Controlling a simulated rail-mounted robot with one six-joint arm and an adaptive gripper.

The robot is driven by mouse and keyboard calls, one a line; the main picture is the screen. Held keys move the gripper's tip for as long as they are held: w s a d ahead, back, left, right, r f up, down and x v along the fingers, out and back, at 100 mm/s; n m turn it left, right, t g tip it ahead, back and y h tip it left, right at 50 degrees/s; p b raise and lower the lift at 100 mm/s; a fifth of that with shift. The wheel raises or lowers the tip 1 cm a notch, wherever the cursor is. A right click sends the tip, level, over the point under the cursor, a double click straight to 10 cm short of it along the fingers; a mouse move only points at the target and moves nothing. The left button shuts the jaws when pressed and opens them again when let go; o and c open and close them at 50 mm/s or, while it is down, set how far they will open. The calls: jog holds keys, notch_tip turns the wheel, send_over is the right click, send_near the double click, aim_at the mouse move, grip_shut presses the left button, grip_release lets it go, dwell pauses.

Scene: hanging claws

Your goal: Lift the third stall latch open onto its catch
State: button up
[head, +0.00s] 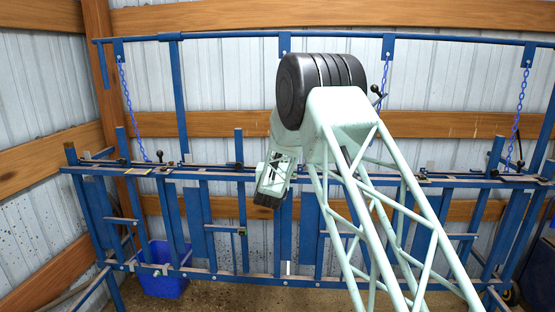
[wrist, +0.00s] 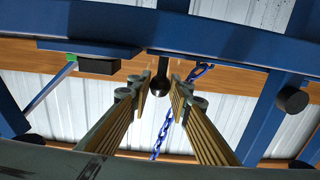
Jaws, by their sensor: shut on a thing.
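In the wrist view a black ball knob (wrist: 161,88) on a dark stem sits between the two ribbed fingertips of my gripper (wrist: 160,86). The jaws are shut on this knob. The stem runs to a blue bar (wrist: 230,38) at the top of the picture. In the head view my pale green arm and its black joint cover the middle of the blue stall frame (head: 212,170). The contact between fingers and knob is hidden there. A raised black knob (head: 375,89) shows just right of the black joint, beside a blue chain (head: 385,75).
Other black-knobbed latches stand on the rail at left (head: 160,155) and right (head: 521,164). Blue chains hang at left (head: 128,100) and right (head: 518,110) from the top bar (head: 230,35). A blue bucket (head: 163,272) stands low at left. Wrist view: a blue chain (wrist: 167,122) passes behind the fingers.

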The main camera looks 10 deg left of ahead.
jog(key=shift+n, duration=0.9)
jog(key=shift+a+r+p, duration=0.2)
jog(key=shift+r+p, duration=0.3)
jog(key=shift+r, duration=0.65)
jog(key=shift+a+r+p, duration=0.25)
jog(key=shift+r+p, duration=0.25)
jog(key=shift+r, duration=0.7)
jog(key=shift+a+r+p, duration=0.2)
jog(key=shift+r+p, duration=0.3)
jog(key=shift+r, duration=0.8)
jog(key=shift+a+r, duration=0.1)
jog(key=shift+r, duration=0.05)
notch_tip(320, 180, up, 6)
jog(key=a+n+p, duration=0.1)
jog(key=a+p, duration=0.1)
jog(key=p, duration=0.2)
jog(key=shift+n, duration=0.4)
jog(key=shift+a, duration=0.15)
jog(key=a+r+n+p, duration=0.1)
jog(key=a+r+p, duration=0.2)
jog(key=r+p, duration=0.2)
jog(key=shift+a+r+n, duration=0.15)
jog(key=shift+r+n, duration=0.25)
jog(key=shift+r, duration=0.15)
jog(key=shift+s, duration=0.1)
